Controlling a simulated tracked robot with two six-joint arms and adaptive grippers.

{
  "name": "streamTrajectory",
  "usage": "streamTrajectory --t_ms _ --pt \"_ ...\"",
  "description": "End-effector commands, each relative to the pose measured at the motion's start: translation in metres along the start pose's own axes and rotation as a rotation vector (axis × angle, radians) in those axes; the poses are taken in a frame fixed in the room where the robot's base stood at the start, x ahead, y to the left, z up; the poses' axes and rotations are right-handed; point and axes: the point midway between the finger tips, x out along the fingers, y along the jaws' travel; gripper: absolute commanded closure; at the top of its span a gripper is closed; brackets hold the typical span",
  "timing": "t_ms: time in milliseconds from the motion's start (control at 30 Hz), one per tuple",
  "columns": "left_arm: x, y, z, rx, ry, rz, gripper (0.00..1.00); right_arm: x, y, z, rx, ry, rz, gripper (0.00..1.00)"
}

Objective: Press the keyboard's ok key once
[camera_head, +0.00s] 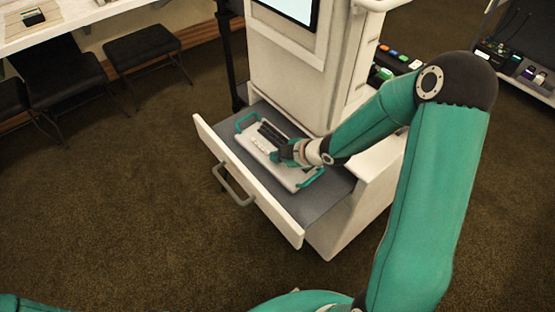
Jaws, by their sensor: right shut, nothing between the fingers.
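A light keyboard (256,146) with dark keys and teal handles at its ends lies in an open drawer (219,150) of a white cabinet. My right gripper (281,157) is shut and empty, over the keyboard near its middle right. Its fingertips are at or just above the keys; I cannot tell whether they touch. The ok key cannot be made out, and the gripper and wrist hide part of the keyboard. My left gripper is not in view.
The white cabinet (277,68) with a screen (292,8) stands behind the drawer. The drawer's grey handle (233,184) faces front left. Dark stools (141,45) and a white table (75,18) stand at the upper left. The brown carpet (110,200) at the left is clear.

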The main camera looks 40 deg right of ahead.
Motion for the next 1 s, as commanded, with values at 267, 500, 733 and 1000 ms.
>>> streamTrajectory --t_ms 267,500,733,1000 --pt "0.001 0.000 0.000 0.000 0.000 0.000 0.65 0.000 0.000 0.000 0.000 0.000 0.000 1.00" --pt "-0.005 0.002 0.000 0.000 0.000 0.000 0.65 -0.004 0.003 -0.003 0.000 0.000 0.000 1.00" --pt "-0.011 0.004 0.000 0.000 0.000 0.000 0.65 -0.010 0.007 -0.008 0.000 0.000 -0.001 1.00" --pt "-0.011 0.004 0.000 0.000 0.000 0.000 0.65 -0.010 0.007 -0.008 0.000 0.000 0.000 1.00"
